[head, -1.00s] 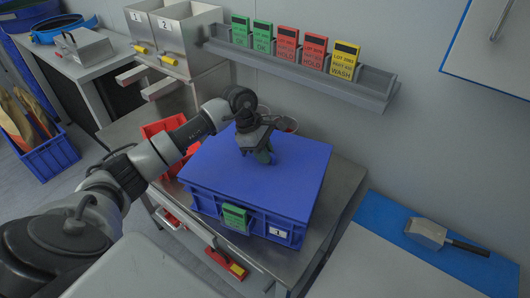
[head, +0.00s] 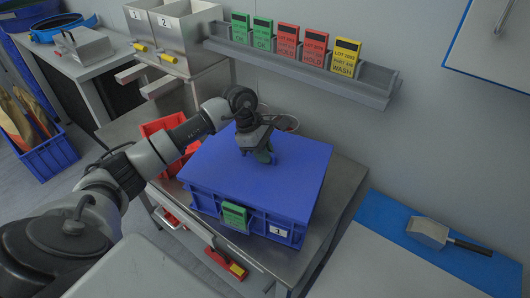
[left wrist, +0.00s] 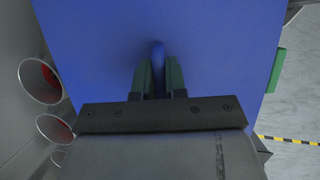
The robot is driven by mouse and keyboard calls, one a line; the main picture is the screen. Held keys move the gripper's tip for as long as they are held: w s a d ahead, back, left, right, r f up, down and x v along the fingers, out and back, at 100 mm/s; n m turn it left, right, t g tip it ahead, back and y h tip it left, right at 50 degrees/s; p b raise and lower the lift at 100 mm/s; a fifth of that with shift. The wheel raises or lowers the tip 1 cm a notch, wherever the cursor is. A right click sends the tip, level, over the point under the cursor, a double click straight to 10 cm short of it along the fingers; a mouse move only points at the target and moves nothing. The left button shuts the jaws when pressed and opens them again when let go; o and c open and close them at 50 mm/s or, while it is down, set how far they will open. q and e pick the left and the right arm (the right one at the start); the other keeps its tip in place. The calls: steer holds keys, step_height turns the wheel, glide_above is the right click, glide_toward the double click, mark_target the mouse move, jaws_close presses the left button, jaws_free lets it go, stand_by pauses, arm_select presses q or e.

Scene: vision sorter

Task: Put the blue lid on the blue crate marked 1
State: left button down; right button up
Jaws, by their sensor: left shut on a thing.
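The blue lid (head: 290,179) lies flat over the top of the blue crate (head: 261,222) on the steel table, and their outlines line up. The crate's front shows a white label marked 1 (head: 278,232) and a green card (head: 235,217). My left gripper (head: 264,154) points down at the lid's middle and is shut on the lid's handle. In the left wrist view the gripper's two green fingers (left wrist: 160,78) close on the blue handle (left wrist: 158,56), with the lid (left wrist: 100,45) filling the view behind. The crate's inside is hidden. My right gripper is not in view.
A red bin (head: 163,140) stands left of the crate. A rack (head: 300,66) with several coloured cards hangs on the wall behind. A scoop (head: 430,232) lies on a blue-edged worktop at the right. Steel hoppers (head: 178,38) stand at back left.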

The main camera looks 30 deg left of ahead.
arm_select(q)
steer(key=c, duration=1.1)
jaws_free()
steer(key=shift+a+r, duration=0.2)
steer(key=shift+r, duration=0.1)
steer(key=b+v, duration=0.2)
steer(key=v, duration=0.8)
steer(key=shift+d+b, duration=0.1)
steer(key=shift+b, duration=0.3)
